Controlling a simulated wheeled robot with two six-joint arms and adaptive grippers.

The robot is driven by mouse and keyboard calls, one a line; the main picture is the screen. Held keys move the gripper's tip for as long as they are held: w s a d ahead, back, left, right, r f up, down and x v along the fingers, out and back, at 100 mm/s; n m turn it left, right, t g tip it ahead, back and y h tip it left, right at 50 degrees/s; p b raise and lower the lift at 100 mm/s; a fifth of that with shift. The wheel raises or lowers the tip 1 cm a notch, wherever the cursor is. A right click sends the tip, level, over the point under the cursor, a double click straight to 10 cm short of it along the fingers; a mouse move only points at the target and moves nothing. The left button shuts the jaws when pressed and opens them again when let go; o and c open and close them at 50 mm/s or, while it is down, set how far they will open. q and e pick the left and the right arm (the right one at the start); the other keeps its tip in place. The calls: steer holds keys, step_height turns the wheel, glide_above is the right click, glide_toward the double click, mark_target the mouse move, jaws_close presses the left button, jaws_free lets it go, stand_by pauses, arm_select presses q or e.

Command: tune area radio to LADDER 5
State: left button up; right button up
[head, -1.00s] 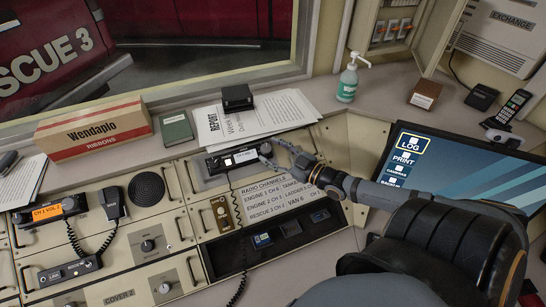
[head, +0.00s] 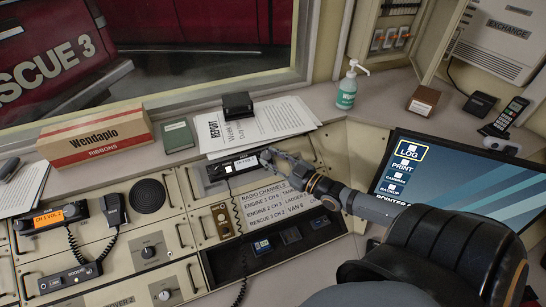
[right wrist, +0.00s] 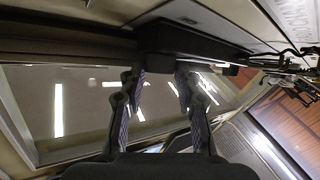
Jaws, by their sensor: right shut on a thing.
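A dark radio (head: 232,168) with a small pale display sits in the console below the papers; its display is too small to read surely. My right gripper (head: 268,158) is shut at the radio's right end, where a knob would be hidden behind the fingers. In the right wrist view, the two fingers (right wrist: 160,80) reach up to a dark box-like body (right wrist: 190,45). A second radio (head: 62,216) with an orange display stands at the left. The RADIO CHANNELS card (head: 275,205) lists LADDER 5, its right part close to my arm. My left gripper is not in view.
A handset (head: 114,208) with a coiled cord hangs beside the orange radio. A monitor (head: 450,180) stands at the right. Papers (head: 255,122), a green book (head: 178,136), a ribbon box (head: 95,135) and a sanitizer bottle (head: 347,88) are on the ledge behind.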

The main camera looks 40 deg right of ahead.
steer(key=m+h+p, duration=0.2)
steer(key=m+t+h+p, duration=0.1)
steer(key=m+h+p, duration=0.1)
steer(key=p, duration=0.1)
steer(key=a+m+h+p, duration=0.1)
steer(key=m+h+p, duration=0.1)
steer(key=p, duration=0.1)
steer(key=shift+r+m+t+h, duration=0.2)
steer(key=shift+m+t+h, duration=0.1)
steer(key=shift+m, duration=0.1)
steer(key=shift+a+f+m+h+p, duration=0.1)
steer(key=shift+f+m+h+p, duration=0.05)
steer(key=shift+m+h+p, duration=0.5)
steer(key=shift+f+m+h+p, duration=0.15)
steer(key=shift+m+h+p, duration=0.4)
steer(key=shift+h, duration=0.1)
steer(key=o, duration=1.1)
steer(key=shift+o, duration=0.2)
steer(key=shift+s+a+f, duration=0.1)
steer(key=shift+s, duration=0.3)
steer(key=r+v, duration=0.1)
steer(key=v, duration=1)
steer(key=shift+f, duration=0.25)
steer(key=shift+s+a+f, duration=0.1)
steer(key=shift+s, duration=0.05)
